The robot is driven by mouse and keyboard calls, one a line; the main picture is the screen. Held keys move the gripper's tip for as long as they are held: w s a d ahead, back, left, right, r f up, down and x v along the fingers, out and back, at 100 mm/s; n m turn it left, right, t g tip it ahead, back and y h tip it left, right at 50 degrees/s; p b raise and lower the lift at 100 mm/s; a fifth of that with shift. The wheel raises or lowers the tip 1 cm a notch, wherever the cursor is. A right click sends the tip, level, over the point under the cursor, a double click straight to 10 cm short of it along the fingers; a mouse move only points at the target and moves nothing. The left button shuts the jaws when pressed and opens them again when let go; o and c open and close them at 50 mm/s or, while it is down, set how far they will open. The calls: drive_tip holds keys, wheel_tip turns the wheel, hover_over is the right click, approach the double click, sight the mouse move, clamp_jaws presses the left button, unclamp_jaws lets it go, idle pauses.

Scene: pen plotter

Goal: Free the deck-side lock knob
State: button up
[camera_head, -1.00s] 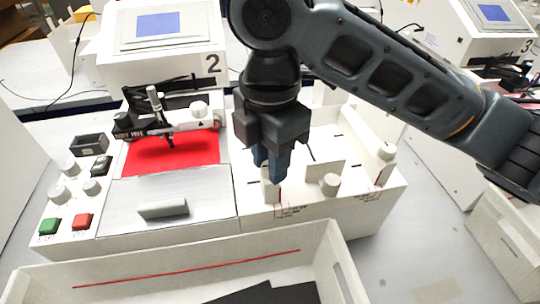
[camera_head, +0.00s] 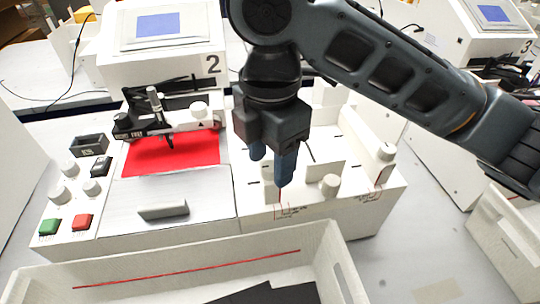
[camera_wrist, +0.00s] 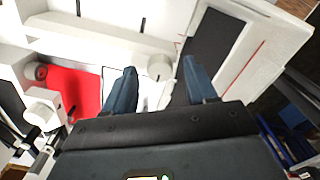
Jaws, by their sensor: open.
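My gripper (camera_head: 271,167) points down over the white right-hand section of plotter 2 (camera_head: 310,205), beside the grey deck plate (camera_head: 205,208). Its two dark blue fingers are apart. A white round knob (camera_wrist: 160,67) shows between the fingertips in the wrist view, with no clear contact on either side. In the head view the fingers partly hide the white part below them, so their height over it is hard to judge. Two other white knobs stand to the right, one near (camera_head: 330,184) and one farther right (camera_head: 387,151).
The red sheet (camera_head: 170,155) lies under the black pen carriage (camera_head: 165,122) at left. A white open tray (camera_head: 190,255) with dark contents stands in front. Green (camera_head: 48,227) and red (camera_head: 82,222) buttons are at far left. My arm crosses the upper right.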

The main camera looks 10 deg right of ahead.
sight(271, 166)
wheel_tip(271, 166, up, 7)
drive_tip(key=shift+r, duration=0.2)
idle(0.6)
